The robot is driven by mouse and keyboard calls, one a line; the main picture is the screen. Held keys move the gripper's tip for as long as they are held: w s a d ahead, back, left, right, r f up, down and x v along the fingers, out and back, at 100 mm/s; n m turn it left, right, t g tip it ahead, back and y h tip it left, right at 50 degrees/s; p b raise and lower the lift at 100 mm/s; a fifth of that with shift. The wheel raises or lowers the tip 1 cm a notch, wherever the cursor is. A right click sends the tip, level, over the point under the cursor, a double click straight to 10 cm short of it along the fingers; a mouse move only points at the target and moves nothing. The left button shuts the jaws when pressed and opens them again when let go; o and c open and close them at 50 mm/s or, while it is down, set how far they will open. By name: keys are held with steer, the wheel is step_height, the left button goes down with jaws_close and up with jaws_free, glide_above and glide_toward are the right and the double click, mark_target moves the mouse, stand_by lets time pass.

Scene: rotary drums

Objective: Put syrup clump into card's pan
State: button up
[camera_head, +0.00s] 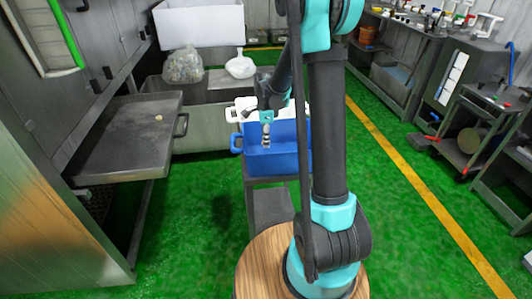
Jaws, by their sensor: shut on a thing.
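My gripper (266,128) points down at the blue cooler-like box (278,160) in the middle of the view. It is shut on a small greyish thing that I cannot identify at this size. Its tip overlaps the box's near side in the picture, and I cannot tell whether it touches. A small pale beige lump (158,117) lies on a flat grey metal tray (120,145) at the left, apart from my gripper. I cannot tell whether this lump is the syrup clump. No card or pan marked with one can be made out.
Metal cabinets line the left, and workbenches line the right. Green floor with a yellow line (415,190) is free at right.

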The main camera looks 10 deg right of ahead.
steer(key=shift+f, duration=3.5)
steer(key=o, duration=0.8)
steer(key=shift+f, duration=0.1)
